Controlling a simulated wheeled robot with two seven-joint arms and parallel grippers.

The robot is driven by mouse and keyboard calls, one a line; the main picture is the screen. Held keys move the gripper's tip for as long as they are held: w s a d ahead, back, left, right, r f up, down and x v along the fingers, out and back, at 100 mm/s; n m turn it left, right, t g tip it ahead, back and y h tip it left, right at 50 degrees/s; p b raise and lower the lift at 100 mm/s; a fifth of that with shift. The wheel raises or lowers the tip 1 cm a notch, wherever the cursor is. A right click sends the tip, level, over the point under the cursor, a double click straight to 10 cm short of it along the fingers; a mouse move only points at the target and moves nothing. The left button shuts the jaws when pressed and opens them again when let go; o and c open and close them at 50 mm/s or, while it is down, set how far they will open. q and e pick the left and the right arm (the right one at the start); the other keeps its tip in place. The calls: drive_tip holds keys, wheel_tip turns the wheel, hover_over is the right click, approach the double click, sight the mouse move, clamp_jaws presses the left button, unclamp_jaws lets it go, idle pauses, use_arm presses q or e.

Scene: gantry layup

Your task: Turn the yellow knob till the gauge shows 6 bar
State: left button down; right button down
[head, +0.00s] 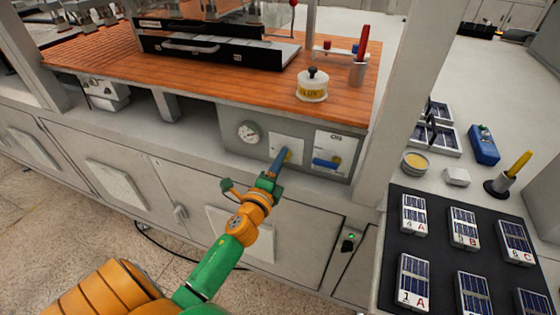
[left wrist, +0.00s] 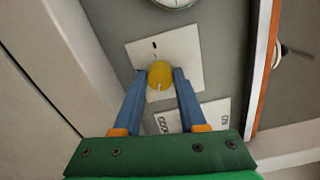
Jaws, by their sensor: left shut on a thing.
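The yellow knob (left wrist: 160,74) sits on a white plate (left wrist: 188,45) on the grey panel under the wooden bench top. My left gripper (left wrist: 161,76) has its two blue fingers on either side of the knob and is shut on it. In the head view my left gripper (head: 282,158) reaches the panel and hides most of the knob. The round gauge (head: 248,132) is on the panel to the left of the knob. Its dial is too small to read in the head view, and only its edge (left wrist: 176,2) shows in the left wrist view. My right gripper is not in view.
A second white plate with a blue handle (head: 326,162) is right of the knob. A jar marked FLUX (head: 312,86) stands on the wooden top (head: 345,100) above. A pale upright post (head: 390,110) and a dark mat with solar cells (head: 436,232) are at the right.

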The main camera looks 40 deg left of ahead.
use_arm(q)
drive_tip(key=shift+r, duration=0.15)
idle(0.4)
drive_tip(key=shift+c, duration=2.3)
unclamp_jaws()
drive_tip(key=b+v, duration=0.1)
drive_tip(key=v, duration=0.6)
